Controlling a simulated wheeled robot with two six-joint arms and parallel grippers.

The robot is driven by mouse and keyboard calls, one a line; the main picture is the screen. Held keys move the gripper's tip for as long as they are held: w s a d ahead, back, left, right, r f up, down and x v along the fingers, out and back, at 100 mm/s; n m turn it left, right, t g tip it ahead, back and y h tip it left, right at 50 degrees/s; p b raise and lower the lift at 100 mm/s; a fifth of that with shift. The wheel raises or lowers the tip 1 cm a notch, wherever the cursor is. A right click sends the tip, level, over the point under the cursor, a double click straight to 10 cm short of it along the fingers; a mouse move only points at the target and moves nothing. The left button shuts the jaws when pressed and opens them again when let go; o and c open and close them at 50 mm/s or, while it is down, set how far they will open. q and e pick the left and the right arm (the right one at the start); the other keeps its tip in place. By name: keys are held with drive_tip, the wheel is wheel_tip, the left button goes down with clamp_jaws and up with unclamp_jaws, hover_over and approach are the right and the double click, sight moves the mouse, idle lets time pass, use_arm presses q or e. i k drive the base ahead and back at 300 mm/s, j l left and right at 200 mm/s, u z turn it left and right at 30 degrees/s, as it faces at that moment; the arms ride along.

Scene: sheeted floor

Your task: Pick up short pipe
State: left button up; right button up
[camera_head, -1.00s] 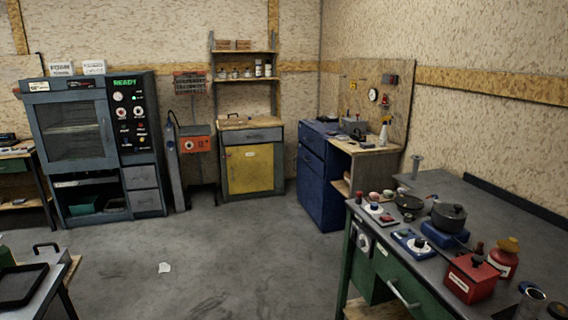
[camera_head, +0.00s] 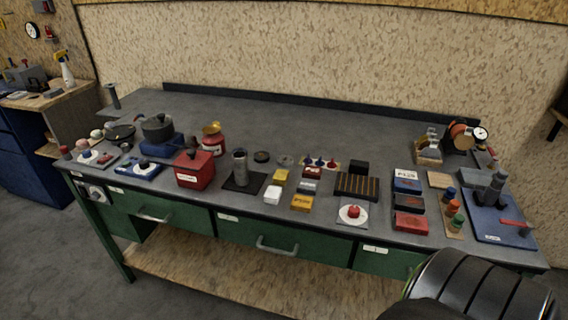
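Several pipe-like pieces stand on the long grey workbench (camera_head: 330,125); I cannot tell for sure which is the short pipe. A short grey upright cylinder (camera_head: 240,167) stands on a dark square plate, left of the bench's middle. A thin grey flanged pipe (camera_head: 113,97) stands upright at the bench's far left end. Neither of my grippers is in view.
A dark pot (camera_head: 157,128) stands further left. A slotted black rack (camera_head: 356,186) and small bottles crowd the right half. The bench's back strip is mostly clear.

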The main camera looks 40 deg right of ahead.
sight(240, 170)
drive_tip(key=z, duration=1.05)
